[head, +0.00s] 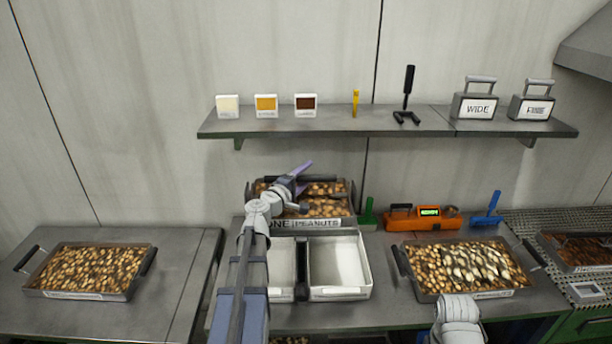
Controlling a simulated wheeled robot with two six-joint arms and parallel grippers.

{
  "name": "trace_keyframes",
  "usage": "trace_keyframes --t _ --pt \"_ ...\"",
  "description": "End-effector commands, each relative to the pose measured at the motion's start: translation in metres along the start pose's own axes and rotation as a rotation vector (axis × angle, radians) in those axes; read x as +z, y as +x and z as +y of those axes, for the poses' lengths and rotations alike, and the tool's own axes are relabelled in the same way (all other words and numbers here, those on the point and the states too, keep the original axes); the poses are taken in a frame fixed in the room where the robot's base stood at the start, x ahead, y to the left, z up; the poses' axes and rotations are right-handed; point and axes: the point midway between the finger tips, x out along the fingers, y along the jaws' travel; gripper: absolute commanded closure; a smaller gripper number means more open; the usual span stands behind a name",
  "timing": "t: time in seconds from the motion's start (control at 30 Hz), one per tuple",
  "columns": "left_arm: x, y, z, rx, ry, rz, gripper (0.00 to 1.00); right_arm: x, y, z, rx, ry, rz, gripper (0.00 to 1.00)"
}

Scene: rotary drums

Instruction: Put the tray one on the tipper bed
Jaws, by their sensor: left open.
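The tray one (330,223), grey with a "ONE | PEANUTS" label on its front, is full of brown peanuts. It sits level at the back middle of the bench, behind two pale bins. Whether the tipper bed is under it I cannot tell, as the tray hides what it rests on. My left gripper (302,178) is open, its purple fingers by the dark bar at the tray's back edge. My left arm covers the tray's left part. My right arm shows only as a white link at the bottom right; its gripper is out of the picture.
Pale bins (339,264) stand in front of tray one. Another peanut tray (128,291) is at left, and one with paler pieces (478,295) at right. An orange device (403,221), green tool (368,215) and blue scoop (487,216) stand behind. A shelf (345,122) hangs above.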

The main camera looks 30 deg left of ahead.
Motion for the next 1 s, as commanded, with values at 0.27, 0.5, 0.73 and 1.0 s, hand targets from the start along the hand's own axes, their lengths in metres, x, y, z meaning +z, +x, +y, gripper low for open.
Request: trace_keyframes --t 0.27,0.5,0.73,1.0 --pt "0.001 -0.043 0.002 0.0 0.0 0.004 0.4 0.0 -0.002 0.0 0.0 0.0 0.0 1.0" --pt "0.001 -0.09 0.002 0.0 0.0 0.003 0.4 0.0 -0.002 0.0 0.0 0.0 0.0 1.0" --pt "0.001 -0.115 0.002 0.0 0.0 0.001 0.4 0.0 -0.002 0.0 0.0 0.0 0.0 1.0" --pt "0.0 -0.12 0.002 0.0 0.0 0.0 0.4 0.0 -0.002 0.0 0.0 0.0 0.0 1.0"
